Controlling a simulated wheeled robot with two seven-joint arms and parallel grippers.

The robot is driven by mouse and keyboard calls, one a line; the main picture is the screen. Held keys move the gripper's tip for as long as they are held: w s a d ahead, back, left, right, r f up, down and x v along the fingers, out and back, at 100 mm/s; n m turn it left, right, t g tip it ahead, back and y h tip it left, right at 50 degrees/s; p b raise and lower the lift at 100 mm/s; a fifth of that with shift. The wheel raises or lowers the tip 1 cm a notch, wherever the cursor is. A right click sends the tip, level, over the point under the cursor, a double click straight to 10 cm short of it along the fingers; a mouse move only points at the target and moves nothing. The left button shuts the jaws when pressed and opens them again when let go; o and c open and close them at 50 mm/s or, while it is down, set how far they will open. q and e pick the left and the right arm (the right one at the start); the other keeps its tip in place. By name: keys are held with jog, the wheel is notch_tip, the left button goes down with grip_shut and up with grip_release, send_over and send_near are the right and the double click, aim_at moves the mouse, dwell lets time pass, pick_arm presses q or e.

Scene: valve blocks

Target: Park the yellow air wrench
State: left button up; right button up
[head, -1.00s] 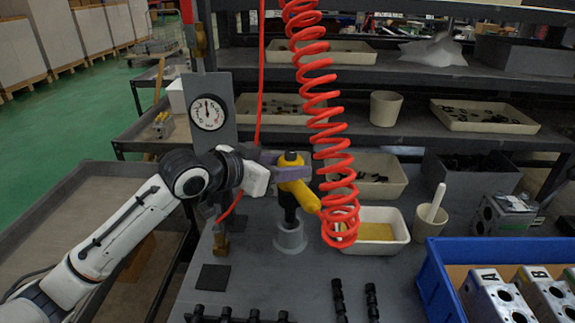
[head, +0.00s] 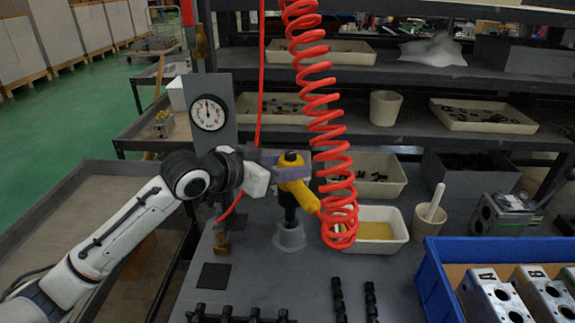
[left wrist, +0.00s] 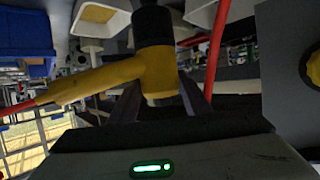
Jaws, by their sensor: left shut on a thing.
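The yellow air wrench (head: 304,194) is upright, with its yellow handle slanting down to the right and its dark nose pointing down. My left gripper (head: 290,173) is shut on its upper body. The nose is at the grey round holder (head: 289,237) on the bench; I cannot tell how deep it sits inside. My right gripper is not in view.
A coiled red hose (head: 333,130) hangs just right of the wrench. A gauge panel (head: 208,113) stands left. A tray with a yellow bottom (head: 397,230) is behind right. A blue crate (head: 433,283) holds valve blocks. Black parts (head: 235,315) lie along the front.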

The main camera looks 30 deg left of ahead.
aim_at(282, 195)
pick_arm(q)
jog(key=shift+r, duration=0.35)
jog(key=shift+w+f+b, duration=0.1)
jog(key=shift+f+b, duration=1.1)
jog(key=shift+f, duration=2.35)
dwell(0.4)
jog(key=o, duration=1.5)
jog(key=shift+c, duration=0.2)
jog(key=shift+s+f, duration=0.2)
jog(key=shift+f, duration=0.3)
jog(key=v, duration=1)
jog(key=shift+r+b, duration=0.3)
jog(key=shift+r, duration=0.1)
